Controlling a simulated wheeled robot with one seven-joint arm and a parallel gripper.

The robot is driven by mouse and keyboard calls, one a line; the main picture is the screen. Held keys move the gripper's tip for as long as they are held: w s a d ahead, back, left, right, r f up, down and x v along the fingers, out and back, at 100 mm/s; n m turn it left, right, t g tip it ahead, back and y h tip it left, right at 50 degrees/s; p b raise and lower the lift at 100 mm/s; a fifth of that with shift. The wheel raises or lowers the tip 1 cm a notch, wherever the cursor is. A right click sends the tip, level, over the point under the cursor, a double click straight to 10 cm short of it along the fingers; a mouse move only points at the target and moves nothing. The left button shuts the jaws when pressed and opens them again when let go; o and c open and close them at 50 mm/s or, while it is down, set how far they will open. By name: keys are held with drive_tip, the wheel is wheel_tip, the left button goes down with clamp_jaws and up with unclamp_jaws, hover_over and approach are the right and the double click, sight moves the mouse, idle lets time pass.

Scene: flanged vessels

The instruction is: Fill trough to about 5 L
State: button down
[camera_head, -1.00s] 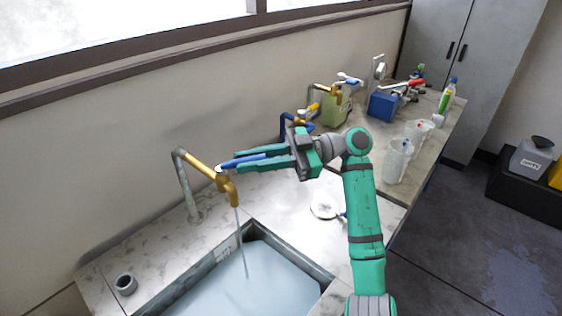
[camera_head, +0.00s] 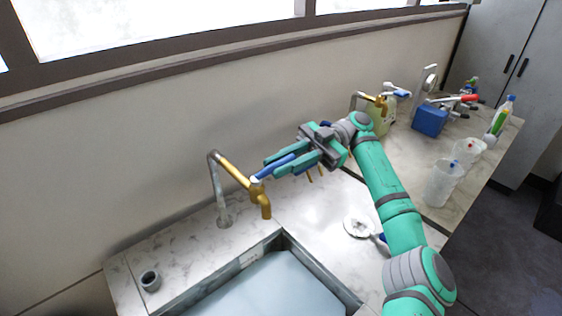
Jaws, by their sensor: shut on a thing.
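The trough (camera_head: 328,276) is a sunken basin with a grey rim in the marble counter, cut off at the bottom edge. Pale blue water (camera_head: 270,290) lies in it; I cannot read its level. A brass tap (camera_head: 237,176) on a grey pipe hangs its spout over the trough's back edge. No stream shows under the spout. My gripper (camera_head: 281,168) is shut on the tap's blue lever handle (camera_head: 272,167), which points right from the tap top.
A round white drain plug or lid (camera_head: 359,227) lies on the counter right of the trough. Clear beakers (camera_head: 444,183), a blue box (camera_head: 429,121) and a bottle (camera_head: 503,112) stand on the right counter.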

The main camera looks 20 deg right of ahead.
drive_tip(key=shift+w+a+n+g, duration=0.1)
drive_tip(key=shift+w+n+g, duration=0.1)
drive_tip(key=shift+n+g, duration=0.3)
idle(0.3)
drive_tip(key=c, duration=1.6)
unclamp_jaws()
drive_tip(key=shift+c, duration=0.2)
drive_tip(key=shift+r, duration=0.25)
wheel_tip(320, 180, up, 2)
drive_tip(key=shift+r, duration=0.1)
drive_tip(key=s+a+r, duration=0.3)
drive_tip(key=s+r, duration=0.7)
drive_tip(key=s, duration=0.3)
drive_tip(key=shift+s+a+r, duration=0.15)
drive_tip(key=shift+s+r, duration=0.05)
drive_tip(key=shift+s, duration=0.15)
